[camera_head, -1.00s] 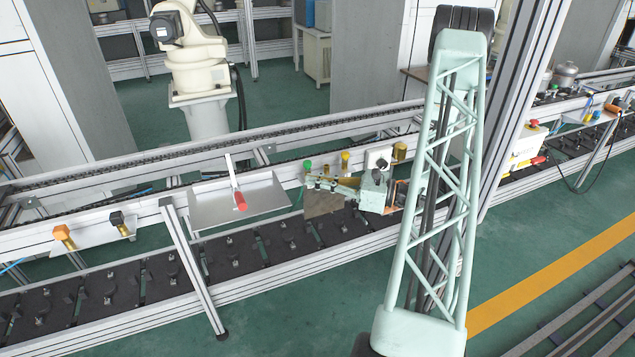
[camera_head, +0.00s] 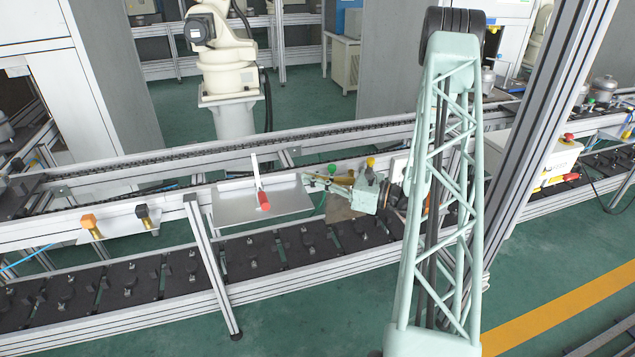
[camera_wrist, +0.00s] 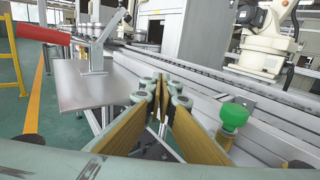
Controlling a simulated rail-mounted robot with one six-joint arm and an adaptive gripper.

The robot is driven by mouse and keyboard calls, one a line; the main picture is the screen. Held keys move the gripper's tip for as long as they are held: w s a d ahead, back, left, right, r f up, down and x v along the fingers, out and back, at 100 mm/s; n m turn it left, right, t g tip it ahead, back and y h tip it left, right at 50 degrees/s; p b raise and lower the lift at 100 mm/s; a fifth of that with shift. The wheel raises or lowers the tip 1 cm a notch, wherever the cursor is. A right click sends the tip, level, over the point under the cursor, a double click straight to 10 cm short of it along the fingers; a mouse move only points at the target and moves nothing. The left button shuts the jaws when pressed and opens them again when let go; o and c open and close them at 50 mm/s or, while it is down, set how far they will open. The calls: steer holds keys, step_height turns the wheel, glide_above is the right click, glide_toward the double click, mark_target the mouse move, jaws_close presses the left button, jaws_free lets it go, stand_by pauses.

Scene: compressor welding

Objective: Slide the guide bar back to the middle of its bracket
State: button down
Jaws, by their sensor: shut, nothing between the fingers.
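The guide bar appears to be the pale bar with a red handle (camera_head: 263,201) on a flat grey metal plate, its bracket (camera_head: 235,208). In the head view it crosses the plate near the middle of its width. In the wrist view the red handle (camera_wrist: 42,33) points left and the plate (camera_wrist: 90,88) lies ahead and left of my fingers. My gripper (camera_head: 306,180) is shut and empty. Its tips are close to the plate's right edge and apart from the bar. The wrist view shows the fingertips (camera_wrist: 160,86) together, angled toward the conveyor.
A green button (camera_wrist: 234,115) stands close to the right of my fingers. A yellow button (camera_head: 370,163) is beside my gripper. Orange (camera_head: 89,221) and black (camera_head: 143,212) fittings sit left of the plate. Conveyor rails run behind and below.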

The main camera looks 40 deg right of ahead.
steer(key=shift+x, duration=0.85)
steer(key=shift+x, duration=0.85)
steer(key=shift+s, duration=0.15)
steer(key=s, duration=0.2)
steer(key=p, duration=0.1)
glide_toward(300, 181)
steer(key=shift+s+d+r, duration=0.25)
steer(key=shift+s+r, duration=0.1)
steer(key=shift+s, duration=0.3)
steer(key=shift+s+d+r, duration=0.3)
steer(key=shift+s+r, duration=0.05)
steer(key=shift+s, duration=0.25)
steer(key=shift+s+d+r, duration=0.25)
steer(key=shift+s+r, duration=0.1)
steer(key=shift+s, duration=0.3)
